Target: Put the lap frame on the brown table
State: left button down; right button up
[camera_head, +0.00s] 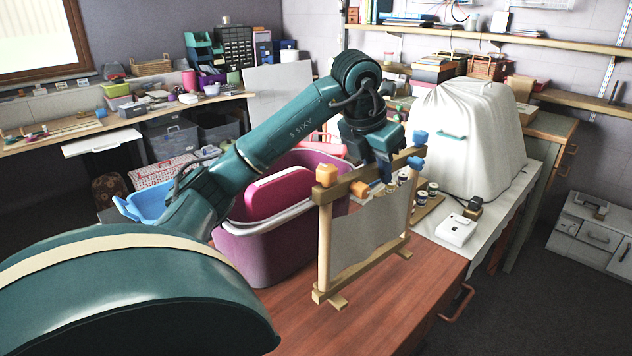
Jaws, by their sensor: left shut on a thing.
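The lap frame (372,232) is a wooden frame with pale cloth stretched between its bars and orange and blue knobs at its top corners. It stands upright over the front right part of the brown table (385,318). My left gripper (386,172) comes down from above and is shut on the frame's top bar, near its middle. The frame's lower feet are at the table surface or just above it; I cannot tell whether they touch. My right gripper is not in view.
A purple tub (262,250) with a pink item inside stands directly left of the frame. Thread spools (421,197), a white box (457,230) and a white-covered machine (465,135) are behind and to the right. The table's front right is bare.

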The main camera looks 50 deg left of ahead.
aim_at(361, 170)
pick_arm(q)
jog(key=shift+a+n, duration=0.2)
jog(key=shift+n, duration=0.1)
notch_tip(361, 170, down, 10)
jog(key=shift+r+b, duration=0.25)
jog(key=shift+b, duration=0.1)
jog(key=shift+a+f, duration=0.1)
jog(key=shift+f, duration=0.05)
jog(key=c, duration=1.3)
grip_release()
jog(key=v, duration=1.2)
